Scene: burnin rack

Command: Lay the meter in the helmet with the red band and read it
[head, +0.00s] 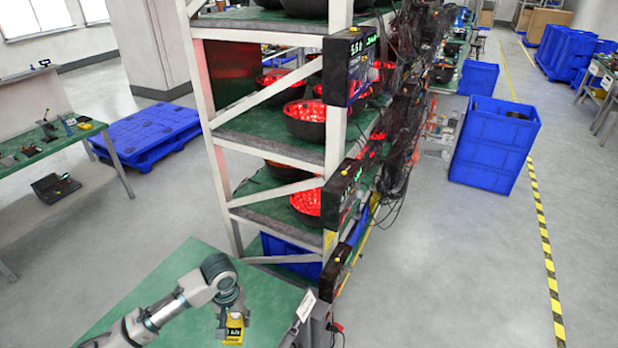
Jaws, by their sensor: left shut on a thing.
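My left gripper (229,308) reaches in from the lower left over the green table and points down. It is shut on a yellow meter (235,327) with a small dark display, just above or at the table top; I cannot tell if they touch. The display is too small to read. On the rack stand several dark bowl-shaped helmets glowing red inside, such as one on the middle shelf (304,122) and one lower (305,206). The red glow makes it impossible to tell which has a red band. My right gripper is out of view.
The green table (268,300) stands before the white-framed rack (222,185). Dark display boxes (342,195) and hanging cables line the rack's right side. A blue crate stack (492,145) stands in the aisle, a blue pallet (145,135) at left.

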